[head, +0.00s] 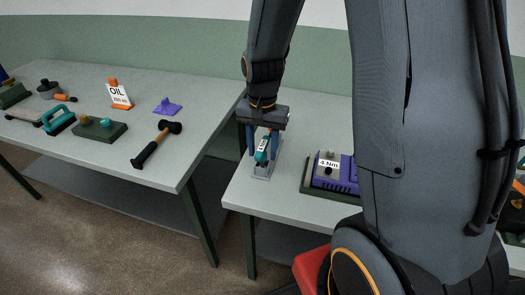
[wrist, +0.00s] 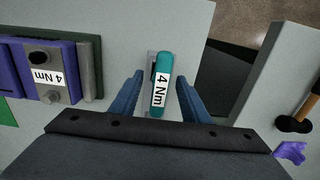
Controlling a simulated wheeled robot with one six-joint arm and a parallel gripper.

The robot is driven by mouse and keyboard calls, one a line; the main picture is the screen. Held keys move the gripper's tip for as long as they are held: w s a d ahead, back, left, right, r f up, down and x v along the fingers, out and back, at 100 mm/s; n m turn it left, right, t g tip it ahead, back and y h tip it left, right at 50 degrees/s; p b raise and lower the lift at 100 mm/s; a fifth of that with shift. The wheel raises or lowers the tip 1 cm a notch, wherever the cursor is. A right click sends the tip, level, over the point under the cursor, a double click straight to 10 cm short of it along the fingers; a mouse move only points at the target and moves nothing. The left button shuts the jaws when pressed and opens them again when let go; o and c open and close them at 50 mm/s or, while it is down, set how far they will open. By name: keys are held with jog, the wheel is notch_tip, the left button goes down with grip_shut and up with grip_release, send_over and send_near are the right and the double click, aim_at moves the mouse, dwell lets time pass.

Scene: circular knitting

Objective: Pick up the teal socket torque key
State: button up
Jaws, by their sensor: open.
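The teal socket torque key (head: 263,148) has a white "4 Nm" label and rests on a small grey stand (head: 266,170) near the left edge of the right-hand table. My gripper (head: 262,152) is above the stand, pointing down, with its blue fingers on either side of the key. In the wrist view, the key (wrist: 161,85) lies between the two open fingers (wrist: 158,97), with visible gaps on both sides.
A purple block labelled "4 Nm" (head: 335,172) on a dark green base stands right of the key. The left table (head: 75,160) holds a hammer (head: 157,143), an OIL sign (head: 118,95) and a purple piece (head: 167,106). A gap separates the tables.

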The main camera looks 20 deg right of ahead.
jog(key=shift+c, duration=0.4)
grip_shut()
jog(key=shift+r, duration=0.1)
jog(key=shift+r+b, duration=1.2)
jog(key=shift+r, duration=3.7)
